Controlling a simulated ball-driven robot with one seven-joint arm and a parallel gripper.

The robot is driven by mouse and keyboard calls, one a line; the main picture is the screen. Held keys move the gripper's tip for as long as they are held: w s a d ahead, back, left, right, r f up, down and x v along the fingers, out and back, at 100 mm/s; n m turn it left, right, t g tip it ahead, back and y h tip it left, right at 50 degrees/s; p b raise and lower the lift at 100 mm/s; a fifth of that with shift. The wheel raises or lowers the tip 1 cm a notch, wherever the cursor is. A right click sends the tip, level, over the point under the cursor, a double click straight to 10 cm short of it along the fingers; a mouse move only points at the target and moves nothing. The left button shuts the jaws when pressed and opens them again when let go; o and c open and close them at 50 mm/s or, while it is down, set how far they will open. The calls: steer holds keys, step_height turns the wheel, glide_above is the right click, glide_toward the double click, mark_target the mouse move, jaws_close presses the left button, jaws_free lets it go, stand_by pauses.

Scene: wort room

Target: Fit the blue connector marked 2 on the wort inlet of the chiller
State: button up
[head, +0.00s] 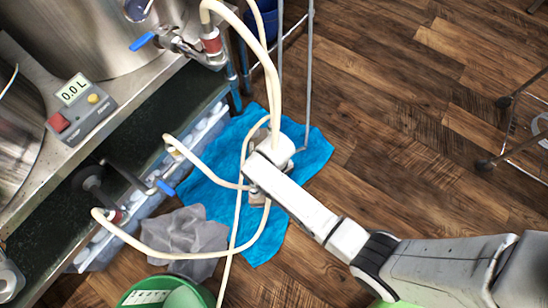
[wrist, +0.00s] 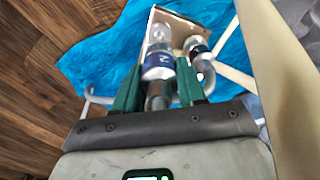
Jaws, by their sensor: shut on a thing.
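My gripper (wrist: 159,88) has its green fingers closed around the blue connector marked 2 (wrist: 158,64), which shows as a blue band on a metal body. The connector points away from me, at the metal chiller (wrist: 164,30). Whether it is seated on an inlet or only in front of it, I cannot tell. A second, dark-banded connector (wrist: 196,46) with a bent hose end is to its right at the chiller. In the head view my gripper (head: 258,172) is over the blue cloth, and the chiller (head: 257,201) is mostly hidden beneath it.
The blue cloth (head: 312,157) lies on the wooden floor. Cream hoses (head: 237,222) loop around the chiller. A grey rag (head: 185,235), a green bucket (head: 205,296) and a steel bench (head: 108,136) are at the left. The floor at the right is mostly clear.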

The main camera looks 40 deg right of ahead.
steer(key=shift+d+f+b, duration=0.1)
steer(key=shift+f+b, duration=1.85)
steer(key=shift+b, duration=0.2)
steer(key=shift+f+b, duration=0.45)
steer(key=shift+f, duration=0.5)
steer(key=shift+f+b, duration=0.55)
steer(key=shift+f, duration=0.75)
steer(key=o, duration=1.2)
steer(key=shift+o, duration=0.2)
step_height(320, 180, up, 11)
steer(key=p, duration=0.6)
steer(key=shift+f, duration=0.1)
steer(key=shift+s, duration=0.1)
